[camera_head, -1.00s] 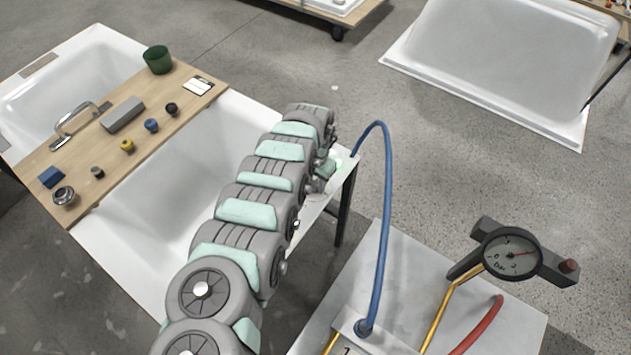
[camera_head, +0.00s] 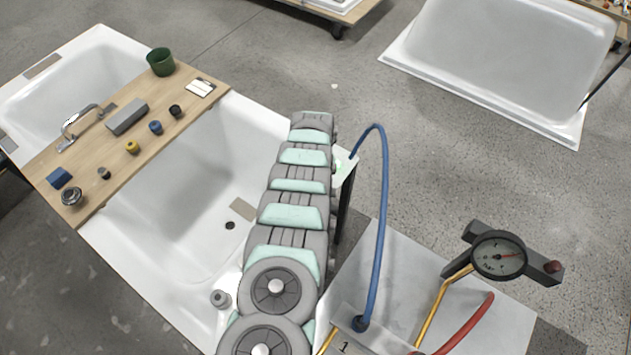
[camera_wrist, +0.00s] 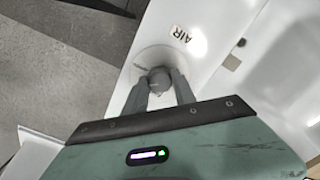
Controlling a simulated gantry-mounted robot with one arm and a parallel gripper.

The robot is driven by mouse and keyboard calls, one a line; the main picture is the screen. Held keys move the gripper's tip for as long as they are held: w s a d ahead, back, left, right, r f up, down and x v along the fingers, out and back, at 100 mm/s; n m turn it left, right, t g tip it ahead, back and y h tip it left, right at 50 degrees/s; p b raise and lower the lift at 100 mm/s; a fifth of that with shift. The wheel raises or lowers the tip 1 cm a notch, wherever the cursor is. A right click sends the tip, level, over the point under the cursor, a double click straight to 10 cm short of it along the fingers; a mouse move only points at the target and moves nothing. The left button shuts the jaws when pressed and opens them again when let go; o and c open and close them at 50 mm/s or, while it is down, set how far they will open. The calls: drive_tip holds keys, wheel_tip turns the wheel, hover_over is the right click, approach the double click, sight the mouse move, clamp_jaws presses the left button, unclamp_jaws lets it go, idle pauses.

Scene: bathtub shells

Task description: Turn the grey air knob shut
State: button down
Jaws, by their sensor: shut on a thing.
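The grey air knob (camera_wrist: 159,79) stands on a round pale base on the white tub rim (camera_wrist: 150,30) in the wrist view. A label reading AIR (camera_wrist: 181,35) is beside it on the rim. My gripper (camera_wrist: 162,84) is shut on the knob, with one grey finger on each side of it. The fingers partly cover the knob. In the head view my arm hides both the gripper and the air knob.
A small grey fitting (camera_head: 220,299) stands on the near tub rim. A wooden board (camera_head: 150,143) with several small items lies across the tub. A pressure gauge (camera_head: 498,256) and a looping blue hose (camera_head: 384,220) are at right.

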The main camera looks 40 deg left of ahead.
drive_tip(key=n+b, duration=0.1)
drive_tip(key=n, duration=0.3)
drive_tip(key=shift+f+n+b, duration=0.15)
drive_tip(key=shift+n+b, duration=0.15)
drive_tip(key=shift+b, duration=0.05)
drive_tip(key=shift+n+b, duration=1.55)
drive_tip(key=shift+n, duration=0.95)
drive_tip(key=c, duration=1)
unclamp_jaws()
drive_tip(key=shift+r, duration=0.25)
wheel_tip(320, 180, up, 11)
drive_tip(key=shift+f+p, duration=0.2)
drive_tip(key=shift+p, duration=0.4)
